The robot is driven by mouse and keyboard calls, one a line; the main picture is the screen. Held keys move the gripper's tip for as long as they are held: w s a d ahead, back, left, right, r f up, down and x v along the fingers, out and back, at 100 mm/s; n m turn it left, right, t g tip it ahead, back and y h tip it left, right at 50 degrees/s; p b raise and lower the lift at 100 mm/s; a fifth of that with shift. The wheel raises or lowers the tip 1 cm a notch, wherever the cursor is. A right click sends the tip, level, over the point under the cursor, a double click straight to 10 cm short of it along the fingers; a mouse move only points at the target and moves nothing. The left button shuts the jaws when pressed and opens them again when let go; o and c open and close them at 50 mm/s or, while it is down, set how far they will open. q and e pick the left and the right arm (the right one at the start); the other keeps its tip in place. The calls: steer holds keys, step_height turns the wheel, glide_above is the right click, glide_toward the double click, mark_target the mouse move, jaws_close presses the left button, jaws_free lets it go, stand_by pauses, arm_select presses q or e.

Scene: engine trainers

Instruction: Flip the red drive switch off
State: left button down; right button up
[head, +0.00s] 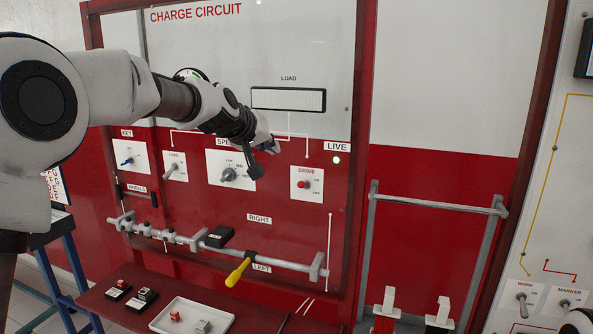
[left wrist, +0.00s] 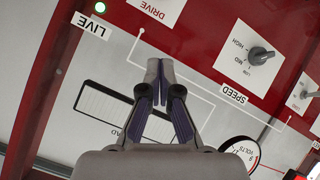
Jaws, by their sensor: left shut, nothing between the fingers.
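The red drive switch (head: 303,184) sits on a white plate marked DRIVE, with small ON and OFF marks at its right side, on the red lower part of the charge circuit board. Which way its lever points is too small to tell. In the left wrist view only part of the DRIVE plate (left wrist: 158,8) shows at the top edge; the switch itself is out of frame. My left gripper (head: 266,160) is shut and empty, in front of the board, up and left of the switch and apart from it. Its closed fingertips (left wrist: 158,68) also show in the wrist view. My right gripper is not seen.
The LIVE lamp (head: 336,160) is lit greenish. The speed knob (head: 229,174) is left of the drive plate, partly near my gripper. Below run a grey rail (head: 200,238) with a yellow handle (head: 238,272) and a red shelf with a white tray (head: 172,328).

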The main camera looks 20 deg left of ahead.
arm_select(q)
steer(key=p, duration=0.4)
glide_above(303, 185)
steer(key=w+a, duration=0.1)
steer(key=a, duration=0.3)
step_height(303, 185, down, 6)
steer(key=shift+w+d+r, duration=0.1)
steer(key=shift+w, duration=0.05)
steer(key=f, duration=0.1)
steer(key=s+d+f+b, duration=0.1)
steer(key=f+b, duration=0.1)
steer(key=shift+s+d+f, duration=0.2)
steer(key=shift+s+d, duration=0.1)
steer(key=shift+d, duration=0.05)
steer(key=shift+f, duration=0.1)
